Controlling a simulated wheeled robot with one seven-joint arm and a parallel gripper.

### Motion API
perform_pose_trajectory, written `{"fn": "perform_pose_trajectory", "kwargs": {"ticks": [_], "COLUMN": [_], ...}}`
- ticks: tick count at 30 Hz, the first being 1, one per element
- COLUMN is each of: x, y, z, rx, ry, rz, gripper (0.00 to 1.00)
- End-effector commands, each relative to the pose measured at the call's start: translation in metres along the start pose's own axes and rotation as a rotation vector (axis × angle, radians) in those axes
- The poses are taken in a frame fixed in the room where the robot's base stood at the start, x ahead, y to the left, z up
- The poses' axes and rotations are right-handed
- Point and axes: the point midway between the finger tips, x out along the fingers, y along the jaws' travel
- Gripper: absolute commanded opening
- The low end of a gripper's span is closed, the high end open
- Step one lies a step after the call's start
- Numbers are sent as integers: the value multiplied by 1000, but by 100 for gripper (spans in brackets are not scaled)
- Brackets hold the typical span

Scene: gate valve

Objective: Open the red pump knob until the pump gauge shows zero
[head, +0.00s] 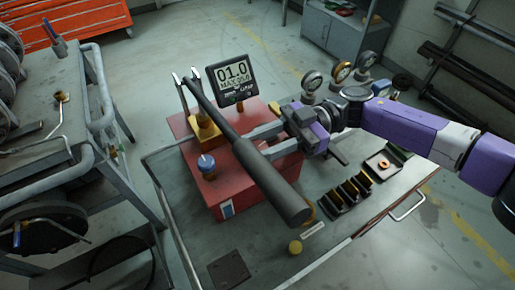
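The red pump (220,193) is a box-shaped unit standing on the grey cart top. The pump gauge (232,78) is a dark digital display at the pump's far end. It reads 01.0, with a smaller MAX line below. A long black pump lever (250,155) slants across the pump toward the front right. My gripper (266,143) reaches in from the right, low over the pump. Its two grey fingers stand apart, and their tips run behind the lever. I cannot tell whether the fingers touch anything.
A blue-capped fitting (207,166) and a brass block (205,127) sit on the pump. Several dial gauges (312,82) stand behind my gripper. A black rack (347,197) and a tray (383,164) lie right. A trolley (60,150) stands left. The cart's front left is mostly clear.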

Motion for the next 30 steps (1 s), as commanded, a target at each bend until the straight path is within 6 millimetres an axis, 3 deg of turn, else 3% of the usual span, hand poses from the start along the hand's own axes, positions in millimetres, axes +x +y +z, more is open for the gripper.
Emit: {"fn": "perform_pose_trajectory", "kwargs": {"ticks": [11,12,15,25,30], "x": [-1,-1,-1,-3,-23], "y": [1,1,0,0,1], "z": [1,2,1,1,3], "rx": [0,0,1,1,2], "ry": [-5,-5,-4,-3,-5], "rz": [2,2,1,0,1], "gripper": [0,41,55,55,55]}}
